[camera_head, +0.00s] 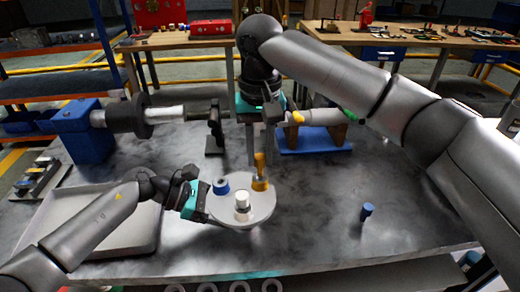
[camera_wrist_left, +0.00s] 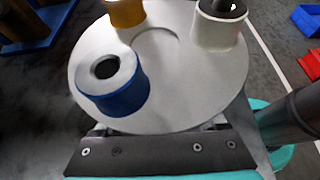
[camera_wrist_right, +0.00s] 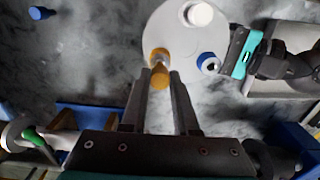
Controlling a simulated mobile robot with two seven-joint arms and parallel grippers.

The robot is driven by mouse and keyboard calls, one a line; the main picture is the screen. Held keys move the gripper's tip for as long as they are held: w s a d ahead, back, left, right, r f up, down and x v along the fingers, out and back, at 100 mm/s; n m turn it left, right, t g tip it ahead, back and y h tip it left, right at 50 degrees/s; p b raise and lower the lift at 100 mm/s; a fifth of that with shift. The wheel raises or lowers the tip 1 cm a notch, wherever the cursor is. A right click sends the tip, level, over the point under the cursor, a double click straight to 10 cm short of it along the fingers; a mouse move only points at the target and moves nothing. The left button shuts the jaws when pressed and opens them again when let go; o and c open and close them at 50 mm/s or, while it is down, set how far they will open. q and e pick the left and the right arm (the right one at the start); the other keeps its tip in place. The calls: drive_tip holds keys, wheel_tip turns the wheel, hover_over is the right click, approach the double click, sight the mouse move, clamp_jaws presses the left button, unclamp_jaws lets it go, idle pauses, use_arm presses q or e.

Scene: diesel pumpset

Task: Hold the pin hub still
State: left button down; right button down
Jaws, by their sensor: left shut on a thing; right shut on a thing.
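The pin hub is a pale round disc (camera_head: 228,211) over the grey table, carrying a blue collar (camera_head: 221,186), a white collar (camera_head: 242,200) and a yellow collar with an upright yellow piece (camera_head: 260,165). My left gripper (camera_head: 207,214) is shut on the disc's near-left rim; the disc also fills the left wrist view (camera_wrist_left: 165,95). My right gripper (camera_head: 264,148) points down from above, shut on the yellow piece. In the right wrist view, that yellow piece (camera_wrist_right: 160,76) sits between its fingers, with the disc (camera_wrist_right: 178,35) below. The fingers' exact contact is hidden.
A loose blue pin (camera_head: 367,211) stands on the table at right. A grey tray (camera_head: 95,240) lies at left under my left arm. A blue housing with a shaft (camera_head: 85,130) stands behind it. A pale shaft on a blue cradle (camera_head: 315,140) is at the back.

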sight(260, 156)
use_arm(q)
drive_tip(key=shift+r, duration=0.15)
use_arm(e)
drive_tip(key=shift+f, duration=1.25)
drive_tip(key=c, duration=0.6)
unclamp_jaws()
drive_tip(key=shift+r, duration=0.1)
wheel_tip(260, 156, up, 12)
drive_tip(key=shift+f, duration=0.1)
use_arm(q)
drive_tip(key=shift+c, duration=1.2)
unclamp_jaws()
drive_tip(key=shift+o, duration=1.2)
